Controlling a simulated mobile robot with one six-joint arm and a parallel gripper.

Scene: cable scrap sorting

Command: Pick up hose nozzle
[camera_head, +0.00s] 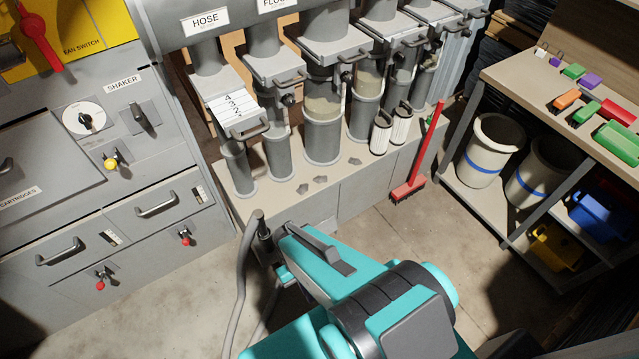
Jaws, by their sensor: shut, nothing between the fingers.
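A grey hose (242,268) loops up from the floor in front of the pale bench. Its bent upper end has a dark fitting (265,238), which looks like the hose nozzle, beside the far end of my teal arm. The lower part of this fitting is partly hidden by the arm. I cannot make out my gripper's fingers; the arm covers that area. I cannot tell whether they touch the nozzle.
Grey cylinders under the HOSE-labelled panel (206,20) stand along the bench (345,185). A grey drawer cabinet (110,215) is at left. A red broom (418,165) leans at the bench. A shelf table (525,75) with bins stands right. Floor between is open.

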